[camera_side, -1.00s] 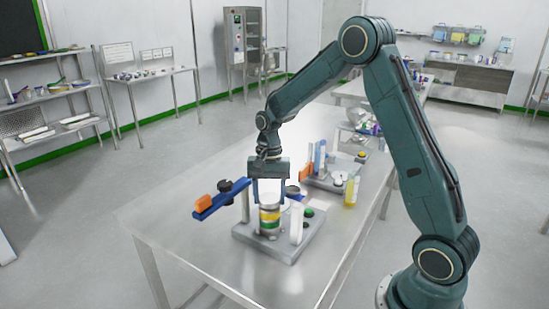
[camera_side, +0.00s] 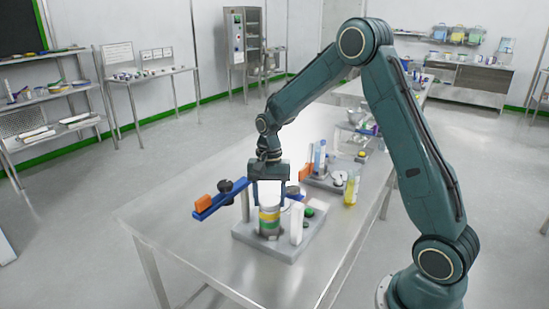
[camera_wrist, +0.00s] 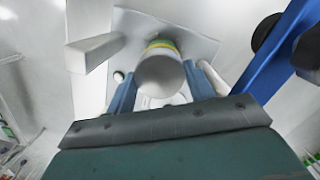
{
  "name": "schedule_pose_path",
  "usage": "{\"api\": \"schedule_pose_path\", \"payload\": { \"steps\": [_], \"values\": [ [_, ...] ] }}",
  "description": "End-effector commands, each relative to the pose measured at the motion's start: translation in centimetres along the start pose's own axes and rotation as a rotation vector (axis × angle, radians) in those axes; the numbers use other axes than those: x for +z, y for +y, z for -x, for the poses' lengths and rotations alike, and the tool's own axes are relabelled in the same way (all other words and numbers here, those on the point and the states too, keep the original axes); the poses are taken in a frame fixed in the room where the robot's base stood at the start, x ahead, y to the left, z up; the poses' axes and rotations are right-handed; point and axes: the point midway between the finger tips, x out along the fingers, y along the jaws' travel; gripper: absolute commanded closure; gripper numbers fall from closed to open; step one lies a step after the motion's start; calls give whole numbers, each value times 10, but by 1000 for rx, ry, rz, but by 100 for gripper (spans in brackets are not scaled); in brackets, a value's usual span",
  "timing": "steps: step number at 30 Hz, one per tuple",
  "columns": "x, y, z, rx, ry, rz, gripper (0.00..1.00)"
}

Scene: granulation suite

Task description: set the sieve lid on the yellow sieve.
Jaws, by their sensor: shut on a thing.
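My gripper (camera_side: 269,203) is shut on the pale sieve lid (camera_wrist: 160,75), pointing down over the sieve stack. In the wrist view the lid's round grey face lies between the two blue fingers. The yellow sieve (camera_side: 269,211) is a band in the stack directly below, with a green band under it. A yellow and green edge of the stack shows past the lid in the wrist view (camera_wrist: 160,44). The lid looks lined up over the stack and very close to it or on it; I cannot tell whether they touch.
A second station with a yellow bottle (camera_side: 351,191) stands behind right. The table front is clear.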

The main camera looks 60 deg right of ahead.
Motion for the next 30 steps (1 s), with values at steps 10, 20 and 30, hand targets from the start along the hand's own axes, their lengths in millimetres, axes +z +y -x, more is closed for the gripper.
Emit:
{"api": "schedule_pose_path", "payload": {
  "steps": [10,20,30],
  "values": [
    [0,0,-1,0,0,0,71],
    [0,0,-1,0,0,0,21],
    [0,0,-1,0,0,0,7]
  ]
}}
